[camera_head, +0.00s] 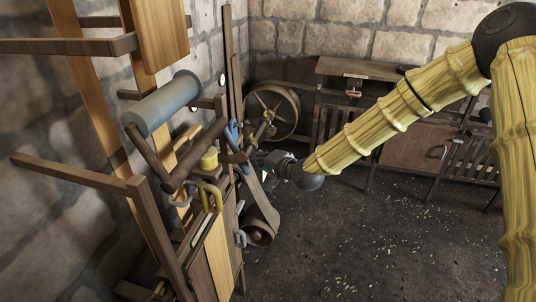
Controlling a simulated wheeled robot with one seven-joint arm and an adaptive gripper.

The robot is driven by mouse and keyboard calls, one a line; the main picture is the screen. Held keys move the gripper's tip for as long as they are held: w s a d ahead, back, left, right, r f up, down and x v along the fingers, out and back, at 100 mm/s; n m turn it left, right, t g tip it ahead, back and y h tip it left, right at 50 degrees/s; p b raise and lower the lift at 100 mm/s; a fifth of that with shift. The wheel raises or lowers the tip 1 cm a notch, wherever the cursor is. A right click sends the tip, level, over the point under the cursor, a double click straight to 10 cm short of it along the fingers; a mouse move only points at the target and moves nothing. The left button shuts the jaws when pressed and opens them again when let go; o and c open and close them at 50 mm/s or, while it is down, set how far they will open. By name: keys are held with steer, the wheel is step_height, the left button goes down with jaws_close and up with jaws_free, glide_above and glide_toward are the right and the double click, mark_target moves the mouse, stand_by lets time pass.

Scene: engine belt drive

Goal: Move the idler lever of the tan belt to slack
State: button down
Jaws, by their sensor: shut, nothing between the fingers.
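My gripper (265,168) reaches in from the right to the machine frame. It is small and dark in this view; its fingers are shut and hold nothing. It is close to a brown belt (262,205) that runs down to a low pulley (260,234); I cannot tell whether they touch. A blue lever-like part (233,134) stands just left of and above the gripper. Tan strips (216,262) run down the frame, but I cannot tell which one is the tan belt. The idler lever cannot be picked out with certainty.
A grey-blue roller (162,102), a yellow cylinder (209,160), a yellow handle (211,197) and a blue handle (240,238) are on the frame. A large wheel (285,108) stands behind. A wooden bench (358,68) is at the back. The floor (345,240) at front right is clear.

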mark_target(243, 167)
steer(key=shift+a+f, duration=0.15)
steer(key=shift+a, duration=0.1)
steer(key=shift+f, duration=0.1)
steer(key=a+f+y+b, duration=0.1)
steer(key=b, duration=0.4)
steer(key=w+a+f+m+t+b, duration=0.1)
steer(key=a+b, duration=0.1)
steer(key=b, duration=0.3)
steer(key=a+f+m+t+y+b, duration=0.1)
steer(key=a+f+b, duration=0.1)
steer(key=b, duration=0.3)
steer(key=shift+w+a+y, duration=0.2)
steer(key=shift+w+y, duration=0.1)
steer(key=shift+w, duration=0.05)
steer(key=shift+w+a+r+m+t+b, duration=0.2)
steer(key=shift+a+m+t+b, duration=0.25)
steer(key=shift+b, duration=0.55)
steer(key=shift+d, duration=0.2)
